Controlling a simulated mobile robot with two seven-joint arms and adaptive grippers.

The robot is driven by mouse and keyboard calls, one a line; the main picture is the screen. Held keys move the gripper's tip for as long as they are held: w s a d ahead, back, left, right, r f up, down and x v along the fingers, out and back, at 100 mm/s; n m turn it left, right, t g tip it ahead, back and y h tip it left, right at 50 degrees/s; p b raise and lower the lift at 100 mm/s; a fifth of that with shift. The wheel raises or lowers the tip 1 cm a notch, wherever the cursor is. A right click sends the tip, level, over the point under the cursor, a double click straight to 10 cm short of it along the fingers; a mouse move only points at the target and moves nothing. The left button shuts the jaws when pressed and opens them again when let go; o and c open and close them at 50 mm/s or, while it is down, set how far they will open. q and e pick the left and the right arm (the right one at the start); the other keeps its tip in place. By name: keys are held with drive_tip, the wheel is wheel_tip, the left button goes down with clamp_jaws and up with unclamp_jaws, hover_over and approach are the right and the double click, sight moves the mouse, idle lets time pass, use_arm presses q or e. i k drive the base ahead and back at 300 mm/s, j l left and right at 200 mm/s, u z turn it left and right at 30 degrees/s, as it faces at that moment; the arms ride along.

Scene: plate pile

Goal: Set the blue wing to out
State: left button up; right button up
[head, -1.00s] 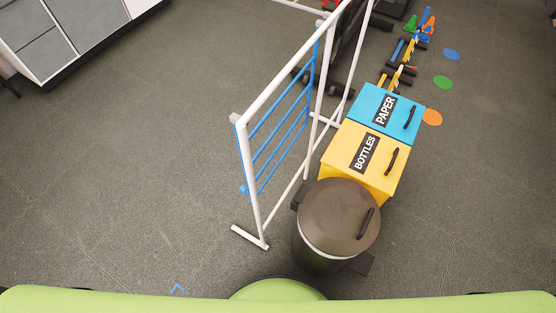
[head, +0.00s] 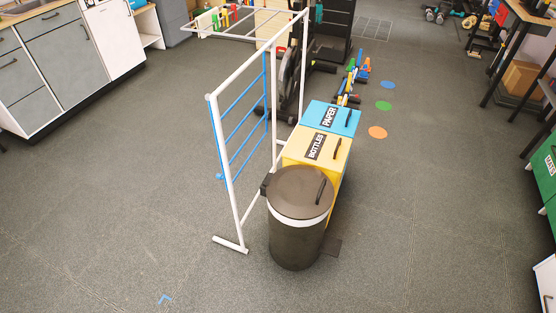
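A white rack frame (head: 231,200) stands on the floor left of centre in the head view. The blue wing (head: 266,88), a panel of thin blue bars, hangs down along the rack's near part, close to the plane of the white frame. A white barred wing (head: 245,36) sticks out roughly level from the far top of the rack, to the left. Neither of my grippers is in view.
A dark round bin (head: 297,240), a yellow BOTTLES box (head: 335,165) and a blue PAPER box (head: 345,117) stand in a row close along the rack's right side. Grey cabinets (head: 50,60) line the upper left. The floor left of the rack is clear.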

sight(263, 73)
drive_tip(key=i+j+z, duration=0.15)
drive_tip(key=j+z, duration=0.15)
drive_tip(key=i+j+z, duration=0.15)
drive_tip(key=j+z, duration=0.4)
drive_tip(key=i+j, duration=0.1)
drive_tip(key=j, duration=0.35)
drive_tip(key=i+j, duration=0.1)
drive_tip(key=j, duration=0.35)
drive_tip(key=i+j, duration=0.1)
drive_tip(key=j, duration=0.4)
drive_tip(key=i+j, duration=0.1)
drive_tip(key=j, duration=0.35)
drive_tip(key=i+j, duration=0.1)
drive_tip(key=j, duration=0.35)
drive_tip(key=i+j, duration=0.1)
drive_tip(key=j, duration=0.35)
